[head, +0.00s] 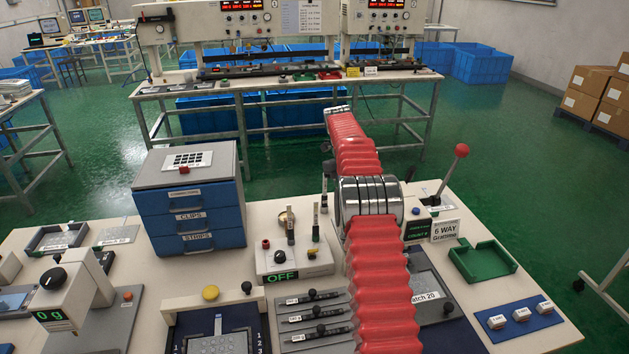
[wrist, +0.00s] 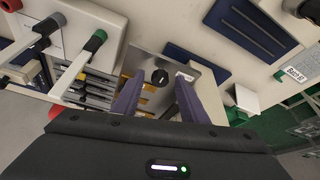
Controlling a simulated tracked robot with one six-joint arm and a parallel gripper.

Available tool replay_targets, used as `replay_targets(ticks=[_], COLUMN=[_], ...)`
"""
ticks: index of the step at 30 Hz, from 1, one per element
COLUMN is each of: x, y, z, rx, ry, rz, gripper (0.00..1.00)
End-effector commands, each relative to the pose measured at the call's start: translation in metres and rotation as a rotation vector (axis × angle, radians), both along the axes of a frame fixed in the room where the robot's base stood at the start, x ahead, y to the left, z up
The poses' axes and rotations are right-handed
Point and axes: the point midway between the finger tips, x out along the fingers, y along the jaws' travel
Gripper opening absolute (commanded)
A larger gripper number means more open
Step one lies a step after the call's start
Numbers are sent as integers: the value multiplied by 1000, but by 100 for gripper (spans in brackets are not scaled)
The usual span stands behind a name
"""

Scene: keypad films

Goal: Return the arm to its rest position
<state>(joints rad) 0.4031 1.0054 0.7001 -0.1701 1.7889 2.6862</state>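My gripper (wrist: 160,98) shows in the wrist view, with two purple-grey fingers spread apart and nothing held between them. Beyond the gap lies a grey plate (wrist: 197,75) with a black knob (wrist: 160,77). In the head view my red-sleeved arm (head: 378,285) reaches forward from the bottom edge over the bench, past a metal-banded section. Its far end is above the bench's far edge; the fingers cannot be made out there.
The bench holds a blue drawer unit (head: 193,216), a white OFF box (head: 293,262) with upright levers, a red-knobbed lever (head: 461,151), a green tray (head: 483,262) and a blue button panel (head: 519,321). Green floor separates it from a back bench (head: 290,92).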

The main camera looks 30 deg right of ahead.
Motion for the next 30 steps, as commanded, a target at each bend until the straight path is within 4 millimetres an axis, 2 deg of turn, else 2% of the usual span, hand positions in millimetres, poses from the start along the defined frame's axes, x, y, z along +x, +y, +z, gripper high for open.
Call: replay_targets(ticks=[7, 11, 20, 30], x=[-1, -1, -4, -21], y=[0, -1, 32, 75], z=[2, 13, 56, 110], rx=[1, 6, 72, 143], ry=[0, -5, -68, -144], rz=[13, 78, 333, 702], gripper=[40, 40, 40, 40])
